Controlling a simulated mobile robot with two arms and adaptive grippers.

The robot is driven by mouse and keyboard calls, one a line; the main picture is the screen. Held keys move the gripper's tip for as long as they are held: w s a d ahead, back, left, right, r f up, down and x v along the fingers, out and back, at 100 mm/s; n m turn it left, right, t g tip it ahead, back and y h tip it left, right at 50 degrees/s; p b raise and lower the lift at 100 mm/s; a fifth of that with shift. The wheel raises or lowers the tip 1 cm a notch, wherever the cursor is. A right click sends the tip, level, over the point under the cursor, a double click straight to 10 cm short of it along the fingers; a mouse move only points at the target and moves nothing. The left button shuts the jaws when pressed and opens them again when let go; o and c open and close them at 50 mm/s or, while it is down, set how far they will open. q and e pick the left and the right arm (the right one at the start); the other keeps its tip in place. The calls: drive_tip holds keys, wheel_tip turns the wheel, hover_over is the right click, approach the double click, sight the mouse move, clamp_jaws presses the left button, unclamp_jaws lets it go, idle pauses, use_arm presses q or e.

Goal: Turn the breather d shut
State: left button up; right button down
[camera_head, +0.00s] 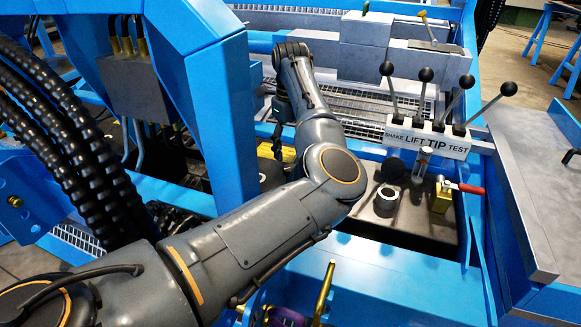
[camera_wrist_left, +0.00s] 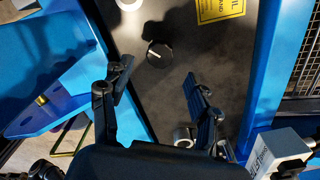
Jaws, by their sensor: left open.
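In the left wrist view a black round knob (camera_wrist_left: 159,54) with a pale mark on its side stands on the dark tank top (camera_wrist_left: 165,100). It may be breather d, but I can read no letter on it. My left gripper (camera_wrist_left: 158,76) is open and empty, its two fingers spread apart. The knob appears between and slightly beyond the fingertips, with no visible contact. In the head view my left arm crosses the middle and hides most of the gripper and that part of the tank top. My right gripper is in neither view.
In the head view a lever box (camera_head: 428,139) with several black-knobbed levers stands right of my arm. Near it are a silver ring (camera_head: 385,201), a black cap (camera_head: 391,169) and a brass valve (camera_head: 441,194) with a red handle. A blue post (camera_head: 222,110) rises left of my forearm.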

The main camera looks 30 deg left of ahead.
sight(291, 167)
use_arm(q)
wheel_tip(291, 167, down, 6)
drive_tip(key=shift+r+b, duration=0.2)
drive_tip(key=shift+b, duration=0.6)
drive_tip(key=c, duration=1.2)
